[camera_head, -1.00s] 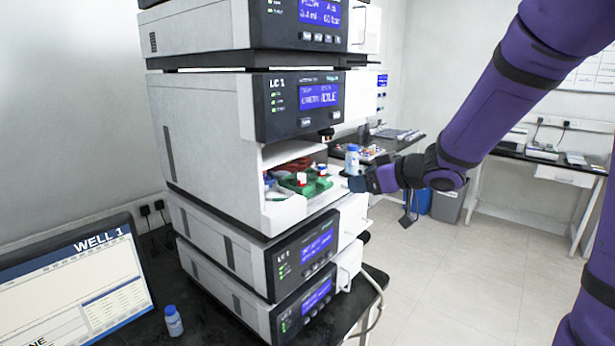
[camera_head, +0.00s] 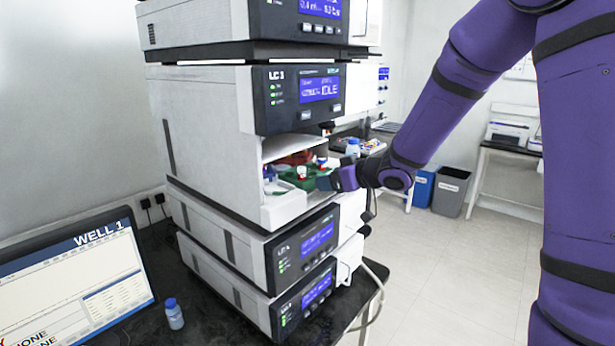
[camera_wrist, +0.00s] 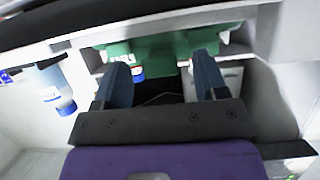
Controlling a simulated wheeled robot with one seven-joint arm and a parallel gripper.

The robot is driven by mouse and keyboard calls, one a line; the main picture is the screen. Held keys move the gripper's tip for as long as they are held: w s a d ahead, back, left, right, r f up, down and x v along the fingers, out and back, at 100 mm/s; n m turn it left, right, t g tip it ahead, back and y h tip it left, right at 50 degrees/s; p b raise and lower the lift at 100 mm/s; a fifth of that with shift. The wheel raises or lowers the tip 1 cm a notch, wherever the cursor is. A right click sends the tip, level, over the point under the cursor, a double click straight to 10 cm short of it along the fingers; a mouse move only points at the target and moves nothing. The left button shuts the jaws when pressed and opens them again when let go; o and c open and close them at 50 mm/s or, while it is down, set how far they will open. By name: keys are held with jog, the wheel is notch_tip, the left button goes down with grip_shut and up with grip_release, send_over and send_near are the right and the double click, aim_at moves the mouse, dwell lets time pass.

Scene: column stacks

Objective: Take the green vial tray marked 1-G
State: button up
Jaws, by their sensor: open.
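The green vial tray (camera_head: 303,178) sits inside the open bay of the LC 1 unit, at the front of the bay, with a red-and-white capped vial on it. It also shows in the wrist view as a green shape (camera_wrist: 160,50) just beyond the fingertips. A marking 1-G is not readable. My gripper (camera_head: 327,182) is at the bay's opening, at the tray's right side in the head view. In the wrist view, my two fingers (camera_wrist: 163,72) are apart with nothing clearly held between them; whether they touch the tray cannot be told.
A red tray (camera_head: 297,158) lies behind the green one. A blue-capped bottle (camera_wrist: 55,85) stands left of my fingers in the wrist view. The bay's walls and white front ledge (camera_head: 284,208) close in the space. A monitor (camera_head: 75,275) and small bottle (camera_head: 173,314) are on the bench.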

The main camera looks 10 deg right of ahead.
jog(key=shift+w+a+f, duration=0.25)
jog(key=shift+w+a, duration=0.1)
jog(key=shift+w, duration=0.15)
jog(key=shift+c, duration=0.2)
jog(key=c, duration=1)
jog(key=shift+r, duration=0.1)
